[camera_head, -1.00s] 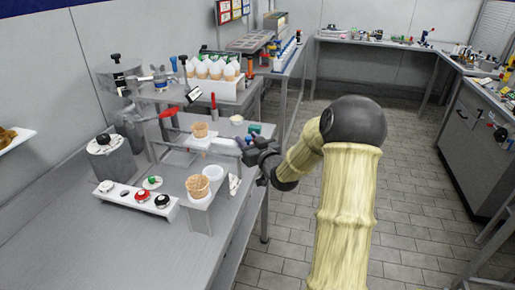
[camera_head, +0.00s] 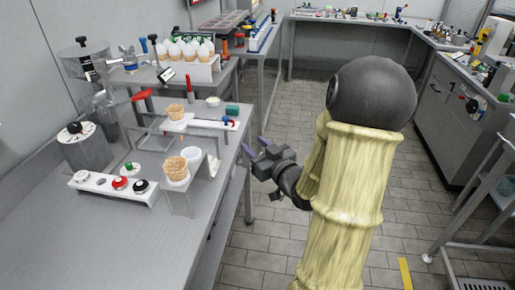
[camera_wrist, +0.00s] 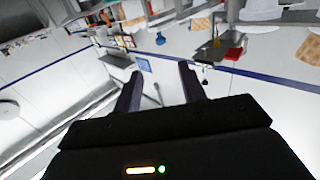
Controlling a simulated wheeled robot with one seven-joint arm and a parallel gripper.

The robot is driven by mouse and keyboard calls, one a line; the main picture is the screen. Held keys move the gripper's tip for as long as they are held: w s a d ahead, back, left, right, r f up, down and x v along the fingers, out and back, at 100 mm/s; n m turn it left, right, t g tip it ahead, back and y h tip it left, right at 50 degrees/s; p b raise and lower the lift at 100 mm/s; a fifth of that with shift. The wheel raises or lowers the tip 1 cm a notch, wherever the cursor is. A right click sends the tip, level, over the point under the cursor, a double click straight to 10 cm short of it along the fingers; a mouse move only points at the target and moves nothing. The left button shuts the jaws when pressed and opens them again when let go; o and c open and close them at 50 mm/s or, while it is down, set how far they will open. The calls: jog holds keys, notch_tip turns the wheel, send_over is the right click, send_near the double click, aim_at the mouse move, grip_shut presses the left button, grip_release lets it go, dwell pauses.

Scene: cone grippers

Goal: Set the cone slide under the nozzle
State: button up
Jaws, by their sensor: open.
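The cone slide is a pale plate (camera_head: 178,126) carrying one waffle cone (camera_head: 175,112), with a bar running right to a blue knob (camera_head: 227,120). It stands at the table's right side, beside a dispenser with a red lever (camera_head: 143,97). The nozzle itself is too small to make out. My gripper (camera_head: 254,145) is open and empty, right of and below the knob, apart from it, near the table edge. In the wrist view my two fingers (camera_wrist: 160,72) are spread with nothing between them; the view is steeply tilted.
A stand (camera_head: 190,187) with a waffle cone (camera_head: 175,168) and a white cup is at the front. A control strip (camera_head: 105,188) with round knobs lies left of it. A white box (camera_head: 185,71) of cones stands behind. Open floor lies to the right.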

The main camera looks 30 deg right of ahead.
jog(key=shift+s, duration=0.25)
jog(key=a+f+g+h, duration=0.2)
jog(key=a+f+g, duration=0.4)
jog(key=f+g, duration=0.15)
jog(key=s+a+f+g, duration=0.1)
jog(key=s+a+g, duration=0.3)
jog(key=s, duration=0.3)
jog(key=s+a+f+m+g, duration=0.1)
jog(key=s+a+f+g, duration=0.1)
jog(key=s+a+g, duration=0.2)
jog(key=s+a, duration=0.1)
jog(key=s, duration=0.1)
jog(key=shift+s, duration=0.35)
jog(key=shift+w+a, duration=0.1)
jog(key=shift+c, duration=0.5)
